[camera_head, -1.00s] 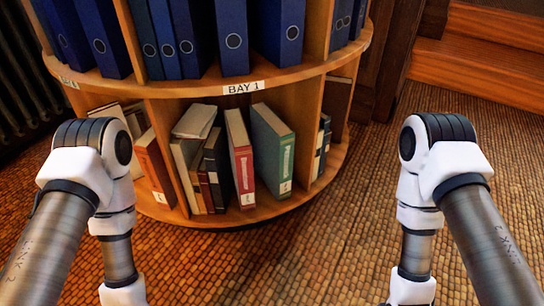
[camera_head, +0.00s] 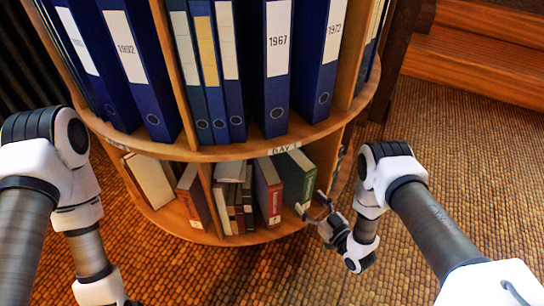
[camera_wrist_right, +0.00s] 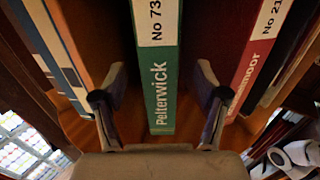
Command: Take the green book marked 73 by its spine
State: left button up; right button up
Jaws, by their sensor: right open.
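The green book (camera_head: 296,178) stands upright on the lower shelf, right of a red book (camera_head: 268,190). In the right wrist view its green spine (camera_wrist_right: 163,85) reads "No 73" and "Pelterwick" and faces my gripper. My right gripper (camera_head: 322,212) is at the shelf's front edge by this book. In the wrist view the right gripper (camera_wrist_right: 160,88) is open, one finger to each side of the spine with a gap on both sides. I cannot tell whether the fingertips reach past the spine's face. My left gripper is outside the view; only its arm shows.
The round wooden shelf (camera_head: 215,152) has blue binders (camera_head: 275,75) above and several books below. The red book (camera_wrist_right: 262,50) and a blue-and-white one (camera_wrist_right: 55,45) flank the green book with gaps. Woven floor (camera_head: 455,150) lies free at right.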

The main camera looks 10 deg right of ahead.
aim_at(296, 186)
jog(key=b+x, duration=0.1)
jog(key=x, duration=0.1)
jog(key=b+x, duration=0.2)
jog(key=x, duration=0.1)
jog(key=b+x, duration=0.1)
jog(key=x, duration=0.1)
jog(key=shift+w+f, duration=0.25)
jog(key=shift+f, duration=0.05)
jog(key=shift+r, duration=0.15)
jog(key=shift+w+r, duration=0.1)
grip_shut()
